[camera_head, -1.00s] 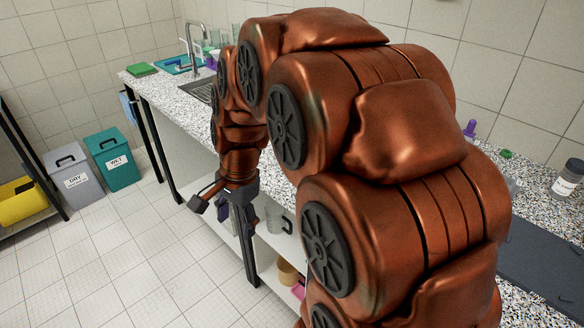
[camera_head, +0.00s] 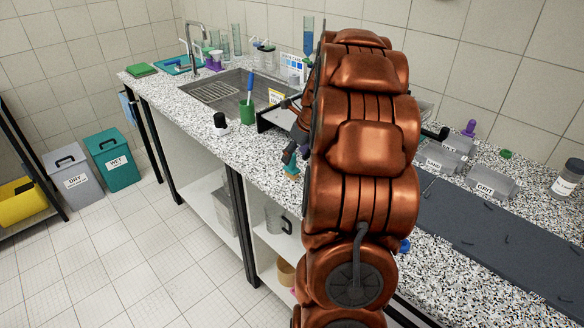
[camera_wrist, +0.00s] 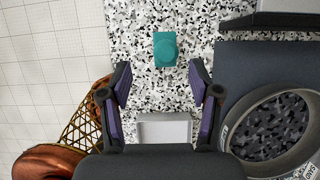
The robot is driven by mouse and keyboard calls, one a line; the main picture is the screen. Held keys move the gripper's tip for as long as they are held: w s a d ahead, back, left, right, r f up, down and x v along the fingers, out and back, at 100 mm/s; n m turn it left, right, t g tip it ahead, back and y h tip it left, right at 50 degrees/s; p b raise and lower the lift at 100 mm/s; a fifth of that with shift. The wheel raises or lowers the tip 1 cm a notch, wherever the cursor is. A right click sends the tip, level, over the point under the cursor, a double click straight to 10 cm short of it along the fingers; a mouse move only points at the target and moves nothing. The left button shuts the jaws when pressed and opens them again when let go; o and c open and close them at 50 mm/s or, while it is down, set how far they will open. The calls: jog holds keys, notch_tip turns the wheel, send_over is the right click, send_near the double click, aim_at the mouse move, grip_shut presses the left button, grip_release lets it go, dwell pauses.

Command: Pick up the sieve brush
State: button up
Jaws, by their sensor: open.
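A blue-handled brush-like tool (camera_head: 249,86) stands upright in a green cup (camera_head: 247,112) by the sink; I cannot tell whether it is the sieve brush. My gripper (camera_wrist: 160,73) is open and empty above the speckled counter. In the wrist view a small teal block with a rounded part (camera_wrist: 165,48) lies on the counter just beyond and between my fingertips. I cannot tell what it is. In the head view my arm hides much of the counter around my gripper (camera_head: 290,156).
In the wrist view a round sieve or pan with dark grains (camera_wrist: 276,127) is at right and a pale open tray (camera_wrist: 165,128) lies below my fingers.

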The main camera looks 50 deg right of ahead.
aim_at(292, 167)
jog(key=shift+x, duration=1.05)
jog(key=shift+s+d+p+x, duration=0.15)
jog(key=shift+p+x, duration=0.45)
jog(key=shift+x, duration=0.7)
jog(key=shift+s+d+p+x, duration=0.15)
jog(key=shift+p+x, duration=0.4)
jog(key=shift+x, duration=0.7)
jog(key=shift+w+f, duration=0.1)
grip_shut()
